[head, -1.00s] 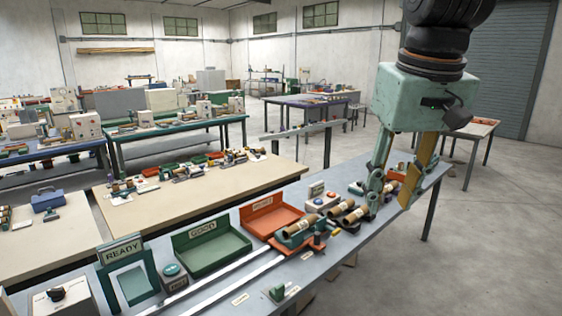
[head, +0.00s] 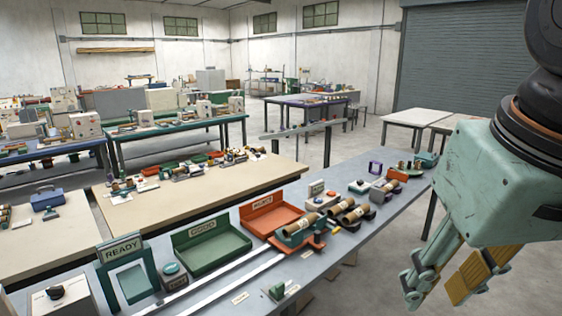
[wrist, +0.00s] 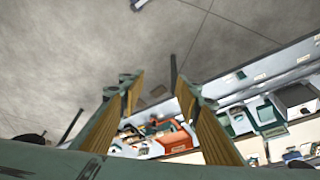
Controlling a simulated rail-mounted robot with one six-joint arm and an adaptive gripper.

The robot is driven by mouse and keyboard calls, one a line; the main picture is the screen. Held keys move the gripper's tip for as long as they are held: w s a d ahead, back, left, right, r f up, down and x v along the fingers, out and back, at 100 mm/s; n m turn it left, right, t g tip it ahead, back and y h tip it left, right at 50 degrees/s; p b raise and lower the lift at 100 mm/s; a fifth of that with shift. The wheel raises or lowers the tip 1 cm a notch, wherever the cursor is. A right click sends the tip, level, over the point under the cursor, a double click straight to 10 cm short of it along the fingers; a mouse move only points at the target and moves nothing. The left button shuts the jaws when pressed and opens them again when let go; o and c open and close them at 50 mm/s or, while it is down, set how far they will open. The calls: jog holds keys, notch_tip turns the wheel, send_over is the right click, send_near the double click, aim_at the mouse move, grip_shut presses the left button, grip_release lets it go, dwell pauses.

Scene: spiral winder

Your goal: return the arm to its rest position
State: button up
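My gripper (head: 432,296) hangs at the right of the head view, over the floor in front of the grey workbench (head: 345,252). Its two fingers are apart with nothing between them. In the wrist view the fingers of my gripper (wrist: 160,95) are also spread with a clear gap, and the floor and the bench show beyond them.
The bench bears a READY stand (head: 121,248), a green GOOD tray (head: 206,262), a red REJECT tray (head: 259,228) and several brown tubes (head: 350,215). A beige table (head: 190,198) stands behind. The floor at the right (head: 375,300) is clear.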

jog(key=s+f, duration=0.3)
jog(key=s, duration=0.2)
jog(key=shift+s, duration=0.25)
